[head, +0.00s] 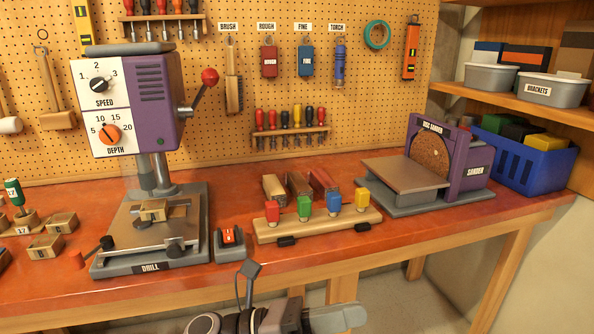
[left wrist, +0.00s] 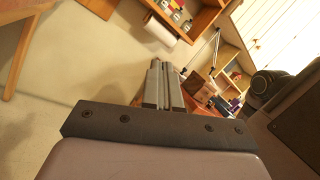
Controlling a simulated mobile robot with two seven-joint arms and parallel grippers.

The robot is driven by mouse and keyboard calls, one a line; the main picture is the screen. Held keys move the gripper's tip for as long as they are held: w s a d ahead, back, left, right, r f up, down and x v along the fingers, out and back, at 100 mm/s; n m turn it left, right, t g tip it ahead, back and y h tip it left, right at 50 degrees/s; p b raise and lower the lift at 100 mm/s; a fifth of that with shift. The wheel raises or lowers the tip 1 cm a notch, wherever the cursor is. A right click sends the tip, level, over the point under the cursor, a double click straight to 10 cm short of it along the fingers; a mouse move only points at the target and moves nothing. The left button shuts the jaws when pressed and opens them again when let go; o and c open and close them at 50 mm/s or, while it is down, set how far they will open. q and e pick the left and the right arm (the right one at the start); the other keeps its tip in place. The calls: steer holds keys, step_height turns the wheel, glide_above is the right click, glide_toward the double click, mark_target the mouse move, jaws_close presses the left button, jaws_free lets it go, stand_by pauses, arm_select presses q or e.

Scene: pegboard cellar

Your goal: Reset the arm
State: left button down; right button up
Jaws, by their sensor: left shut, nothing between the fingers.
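My left gripper shows in the left wrist view (left wrist: 162,68), its two grey fingers side by side and shut, with nothing between them. In the head view my left arm and wrist lie low at the bottom edge, in front of the workbench (head: 330,258) and apart from it. My right gripper is in neither view.
A blue crate (head: 537,165) stands at right. Open floor (head: 405,305) shows below the bench.

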arm_select(q)
steer(key=w+a+f+n+t+y, duration=0.2)
steer(key=a+f+n+t+y, duration=0.45)
steer(key=n, duration=0.85)
steer(key=w+a+f+n+t+y, duration=0.1)
steer(key=a+f+n+t+y, duration=0.3)
steer(key=a+f+n+t, duration=0.75)
steer(key=s+a+f+n+g+y, duration=0.4)
steer(key=s+f+n, duration=0.2)
steer(key=n, duration=0.3)
steer(key=s+a+f+n+g+y, duration=0.4)
steer(key=s+f+n, duration=0.2)
steer(key=s+n, duration=0.2)
steer(key=shift+s+a+f+n, duration=0.25)
steer(key=shift+f+n, duration=0.15)
steer(key=shift+n, duration=0.45)
steer(key=shift+w, duration=0.1)
